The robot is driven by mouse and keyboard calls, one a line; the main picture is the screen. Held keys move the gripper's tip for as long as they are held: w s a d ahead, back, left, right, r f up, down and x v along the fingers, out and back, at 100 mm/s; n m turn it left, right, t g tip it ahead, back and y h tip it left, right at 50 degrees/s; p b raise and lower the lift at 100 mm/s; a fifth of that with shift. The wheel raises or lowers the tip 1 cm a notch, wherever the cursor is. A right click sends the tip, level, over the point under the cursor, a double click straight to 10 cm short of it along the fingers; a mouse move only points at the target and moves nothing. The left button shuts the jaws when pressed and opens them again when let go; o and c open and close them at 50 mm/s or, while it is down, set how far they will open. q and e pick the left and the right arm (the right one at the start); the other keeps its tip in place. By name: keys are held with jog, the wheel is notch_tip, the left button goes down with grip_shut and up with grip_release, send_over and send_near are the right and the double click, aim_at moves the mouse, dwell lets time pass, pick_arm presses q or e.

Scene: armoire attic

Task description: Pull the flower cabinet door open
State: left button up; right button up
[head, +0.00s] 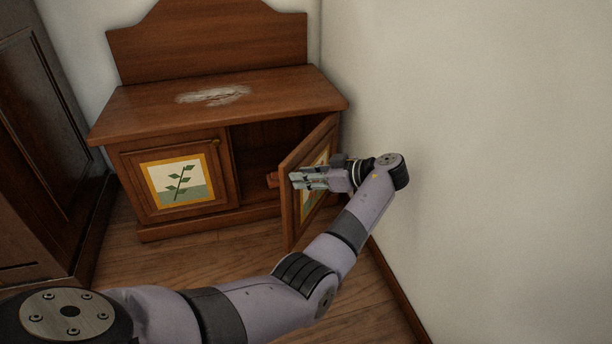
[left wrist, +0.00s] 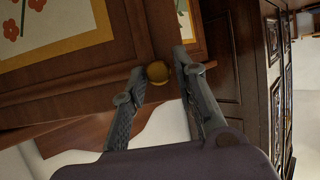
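The wooden cabinet (head: 218,115) stands in the corner. Its right door (head: 290,215) is swung partly outward, and a dark gap shows behind it. The flower picture (head: 325,152) on this door is mostly hidden by my arm; its red flowers show in the left wrist view (left wrist: 50,30). My left gripper (head: 294,180) is at the door's front face near the free edge. In the left wrist view its two fingers (left wrist: 160,75) stand apart on either side of the round brass knob (left wrist: 157,72), with a small gap visible. My right gripper is not in view.
The left door (head: 140,190) with a leafy plant picture (head: 180,183) is closed. A white wall (head: 480,150) stands close on the right. A dark armoire (head: 30,150) stands at the left. The wooden floor (head: 215,260) before the cabinet is clear.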

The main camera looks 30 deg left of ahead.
pick_arm(q)
jog(key=shift+o, duration=1.3)
jog(key=v, duration=0.7)
jog(key=shift+d, duration=0.25)
jog(key=shift+c, duration=0.2)
